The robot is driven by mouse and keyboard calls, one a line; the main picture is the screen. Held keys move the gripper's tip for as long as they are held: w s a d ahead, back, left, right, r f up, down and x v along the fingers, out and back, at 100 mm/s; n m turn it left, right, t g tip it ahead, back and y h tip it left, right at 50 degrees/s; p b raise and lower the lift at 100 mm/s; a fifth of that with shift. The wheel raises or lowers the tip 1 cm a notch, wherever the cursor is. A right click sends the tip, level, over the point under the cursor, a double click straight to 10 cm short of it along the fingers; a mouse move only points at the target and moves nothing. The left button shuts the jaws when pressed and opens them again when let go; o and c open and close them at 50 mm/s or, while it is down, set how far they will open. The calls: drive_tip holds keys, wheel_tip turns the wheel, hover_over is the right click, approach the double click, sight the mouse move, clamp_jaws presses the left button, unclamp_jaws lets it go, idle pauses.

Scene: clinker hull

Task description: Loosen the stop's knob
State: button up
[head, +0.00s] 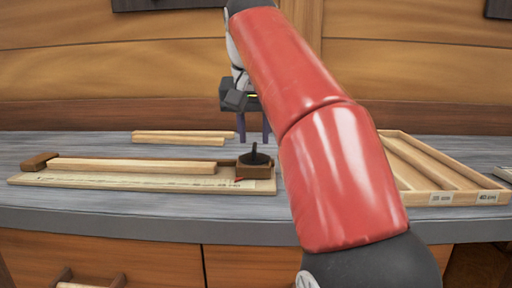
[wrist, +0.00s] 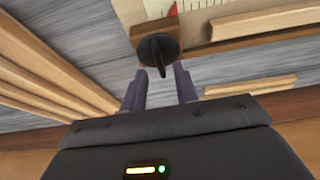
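The stop (head: 262,172) is a small brown wooden block at the right end of a pale measuring board (head: 120,181). Its black knob (head: 254,157) stands on top, with a raised grip bar. In the wrist view the knob (wrist: 158,48) is a dark disc with its bar pointing toward my fingers, and the stop's block (wrist: 146,29) shows behind it. My gripper (head: 254,138) is open and empty, its two purple fingers pointing down above and behind the knob. In the wrist view the fingertips (wrist: 159,70) lie just short of the knob, with no visible contact.
A long wooden strip (head: 135,166) lies on the board, beside a brown end block (head: 39,161) at the left. Loose strips (head: 180,139) lie behind it. A compartmented tray (head: 440,186) with labels stands at the right. The grey bench between is clear.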

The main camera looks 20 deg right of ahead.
drive_tip(key=shift+b+x, duration=0.3)
drive_tip(key=shift+x, duration=1.05)
clamp_jaws()
